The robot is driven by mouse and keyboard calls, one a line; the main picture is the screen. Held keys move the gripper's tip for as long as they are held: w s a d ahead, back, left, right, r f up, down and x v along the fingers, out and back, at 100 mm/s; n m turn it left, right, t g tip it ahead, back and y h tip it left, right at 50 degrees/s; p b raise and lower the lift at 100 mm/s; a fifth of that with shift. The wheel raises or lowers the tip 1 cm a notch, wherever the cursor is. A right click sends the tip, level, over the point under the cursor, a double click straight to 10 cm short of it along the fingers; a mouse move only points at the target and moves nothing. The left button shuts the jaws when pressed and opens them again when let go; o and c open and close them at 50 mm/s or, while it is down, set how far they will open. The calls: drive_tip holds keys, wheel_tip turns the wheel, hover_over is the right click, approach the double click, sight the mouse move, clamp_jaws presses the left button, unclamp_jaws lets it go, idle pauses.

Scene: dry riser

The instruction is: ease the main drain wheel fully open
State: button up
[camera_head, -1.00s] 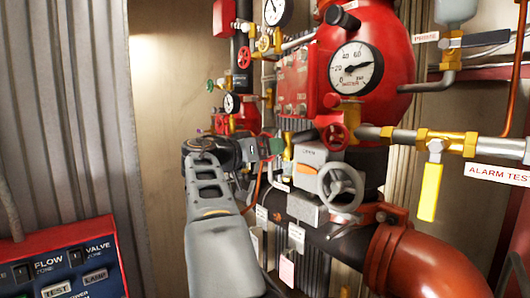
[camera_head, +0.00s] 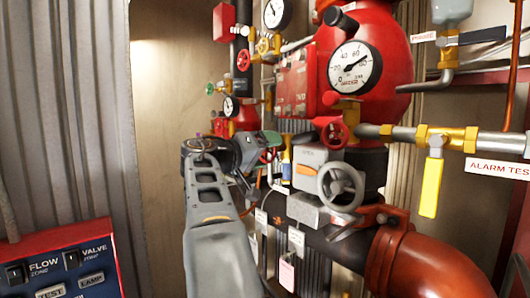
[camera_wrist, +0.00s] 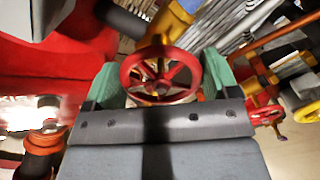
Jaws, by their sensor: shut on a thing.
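A small red handwheel (camera_wrist: 160,75) with spokes sits between the two green finger pads of my gripper (camera_wrist: 160,88) in the wrist view. The pads are at its left and right rim, and my gripper is shut on it. In the head view my gripper (camera_head: 262,146) is left of the grey valve box, and only part of the red wheel (camera_head: 267,156) shows behind the fingers. No label naming this wheel as the main drain is readable.
A grey handwheel (camera_head: 341,185) on a grey box stands close to the right. Another red wheel (camera_head: 334,134) and a large gauge (camera_head: 355,66) are above it. A yellow lever (camera_head: 431,187) hangs further right. A control panel (camera_head: 60,265) is at lower left.

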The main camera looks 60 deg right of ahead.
idle(0.3)
drive_tip(key=o, duration=0.8)
drive_tip(key=b+v, duration=0.3)
drive_tip(key=v, duration=1.1)
drive_tip(key=shift+w+d, duration=0.1)
